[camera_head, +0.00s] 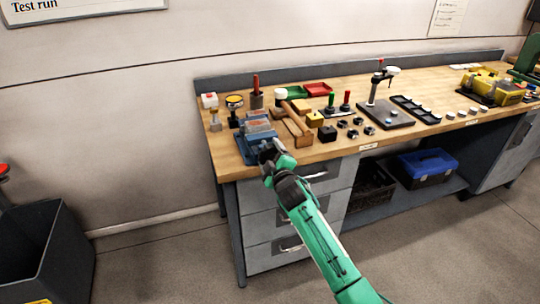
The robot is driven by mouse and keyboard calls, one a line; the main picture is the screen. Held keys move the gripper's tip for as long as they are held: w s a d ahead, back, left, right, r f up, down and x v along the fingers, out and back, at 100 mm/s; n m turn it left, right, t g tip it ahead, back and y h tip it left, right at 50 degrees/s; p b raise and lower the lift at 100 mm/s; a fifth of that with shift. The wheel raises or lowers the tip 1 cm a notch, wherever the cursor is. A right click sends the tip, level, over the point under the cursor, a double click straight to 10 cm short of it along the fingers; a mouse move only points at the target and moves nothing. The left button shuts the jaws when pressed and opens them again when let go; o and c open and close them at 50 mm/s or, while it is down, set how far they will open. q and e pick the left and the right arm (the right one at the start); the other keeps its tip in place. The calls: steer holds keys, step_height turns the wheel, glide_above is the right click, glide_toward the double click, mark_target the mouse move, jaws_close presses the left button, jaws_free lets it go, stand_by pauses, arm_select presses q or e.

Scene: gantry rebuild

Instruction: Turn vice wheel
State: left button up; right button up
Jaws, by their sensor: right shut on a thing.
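A blue vice (250,142) stands at the front left corner of the wooden workbench (330,147). A grey and reddish block sits at its top, between or on its jaws; I cannot tell which. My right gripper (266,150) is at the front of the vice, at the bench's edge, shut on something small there. The vice wheel is largely hidden by the gripper, so its angle does not show. The green right arm comes up from the lower right. My left gripper is not in view.
Behind and right of the vice are a wooden mallet (294,117), a red tray (318,89), a black plate with a post (387,115) and several small parts. Drawers (290,220) lie below the bench. A dark bin (45,255) stands at the left.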

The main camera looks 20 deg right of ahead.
steer(key=shift+m, duration=0.5)
steer(key=shift+d+m+p, duration=0.1)
steer(key=shift+m+p, duration=0.2)
steer(key=shift+m, duration=0.7)
steer(key=m, duration=0.2)
steer(key=shift+r+m+p, duration=0.1)
steer(key=shift+m+p, duration=0.2)
steer(key=shift+p, duration=0.05)
steer(key=m, duration=0.2)
steer(key=shift+m+p, duration=0.4)
steer(key=shift+m, duration=0.4)
steer(key=m+p, duration=0.1)
steer(key=m, duration=0.3)
steer(key=shift+d, duration=0.15)
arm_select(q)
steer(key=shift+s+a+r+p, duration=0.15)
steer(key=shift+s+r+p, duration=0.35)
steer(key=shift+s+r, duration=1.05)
arm_select(e)
steer(key=shift+m, duration=1.8)
steer(key=shift+f, duration=0.2)
steer(key=o, duration=1)
steer(key=shift+r, duration=0.1)
